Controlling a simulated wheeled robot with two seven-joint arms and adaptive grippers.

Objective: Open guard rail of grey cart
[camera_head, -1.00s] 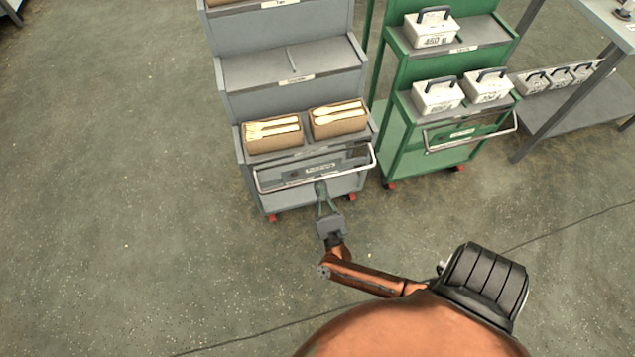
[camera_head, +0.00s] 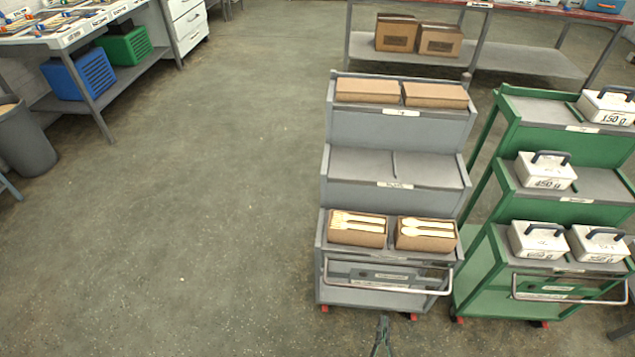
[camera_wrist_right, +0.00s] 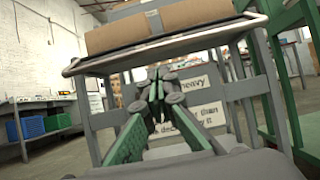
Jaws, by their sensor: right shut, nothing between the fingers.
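The grey cart (camera_head: 395,160) has three stepped shelves and stands right of centre in the head view. Its guard rail (camera_head: 385,287) is a light metal bar across the front of the lowest shelf. In the right wrist view the guard rail (camera_wrist_right: 165,46) crosses the upper part of the picture. My right gripper (camera_head: 383,325) shows at the bottom edge of the head view, in front of the cart and below the rail. It is shut and empty. In the right wrist view its green fingers (camera_wrist_right: 158,92) point at the cart's front, under the bar. My left gripper is not in view.
A green cart (camera_head: 560,205) with white weight boxes stands close on the right. Boxes of wooden cutlery (camera_head: 357,229) sit on the grey cart's lowest shelf. A table and grey bin (camera_head: 24,140) are at left. The floor left of the cart is free.

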